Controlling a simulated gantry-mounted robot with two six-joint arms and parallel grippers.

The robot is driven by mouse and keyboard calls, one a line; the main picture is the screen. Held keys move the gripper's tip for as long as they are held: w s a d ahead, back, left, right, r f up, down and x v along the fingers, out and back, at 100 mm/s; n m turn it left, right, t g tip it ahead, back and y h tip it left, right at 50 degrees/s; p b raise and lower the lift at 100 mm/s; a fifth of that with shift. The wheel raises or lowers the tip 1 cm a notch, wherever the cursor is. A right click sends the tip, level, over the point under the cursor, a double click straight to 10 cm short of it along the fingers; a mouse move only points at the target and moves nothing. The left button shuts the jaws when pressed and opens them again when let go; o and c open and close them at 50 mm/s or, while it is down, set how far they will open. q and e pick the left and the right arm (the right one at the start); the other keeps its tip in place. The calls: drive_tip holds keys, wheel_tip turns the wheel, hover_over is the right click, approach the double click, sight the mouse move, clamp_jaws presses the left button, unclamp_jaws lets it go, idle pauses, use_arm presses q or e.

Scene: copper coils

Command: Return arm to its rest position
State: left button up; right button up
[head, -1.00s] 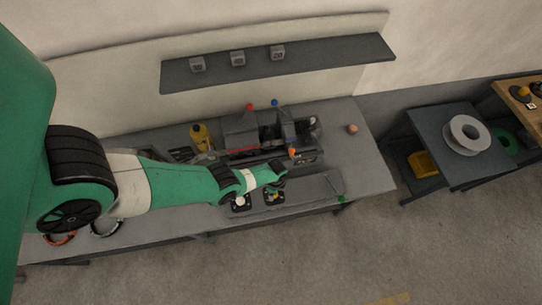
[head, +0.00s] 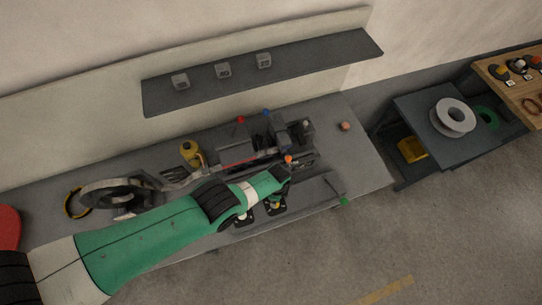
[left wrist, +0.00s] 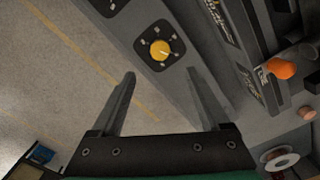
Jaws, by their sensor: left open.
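My left arm (head: 150,234), green and white, reaches in from the left in the head view, over the front of the workbench. Its end, with my left gripper (head: 285,173), is beside the grey bench machine; the fingers are too small to make out there. In the left wrist view my left gripper (left wrist: 161,74) has its two fingers wide apart with nothing between them. A yellow knob on a black dial plate (left wrist: 160,50) shows beyond the fingertips, apart from them. My right gripper is in no view.
The grey machine (head: 240,155) has an orange knob (head: 288,159), larger in the left wrist view (left wrist: 284,68). A yellow bottle (head: 190,152) and round dark equipment (head: 112,191) stand on the bench. A shelf (head: 310,66) hangs above. A side table (head: 405,103) holds a white spool (head: 453,117).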

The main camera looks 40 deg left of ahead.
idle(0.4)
use_arm(q)
drive_tip(key=w+r+t, duration=0.7)
drive_tip(key=w+r, duration=1.1)
drive_tip(key=w, duration=0.2)
drive_tip(key=w+r+n+t, duration=0.2)
drive_tip(key=w+r+t, duration=0.3)
drive_tip(key=r, duration=0.9)
drive_tip(key=s+r+n+t+h, duration=0.1)
drive_tip(key=s+r+n+t, duration=0.2)
drive_tip(key=r, duration=1.4)
drive_tip(key=s+r+n+t, duration=0.1)
drive_tip(key=s+r+t, duration=0.4)
drive_tip(key=r, duration=1.3)
drive_tip(key=s+a+r+n+t+h, duration=0.1)
drive_tip(key=s+r+n+t, duration=0.4)
drive_tip(key=s+r, duration=0.9)
drive_tip(key=s+t, duration=0.2)
drive_tip(key=s, duration=0.1)
drive_tip(key=shift+a+r, duration=0.15)
drive_tip(key=shift+a, duration=0.05)
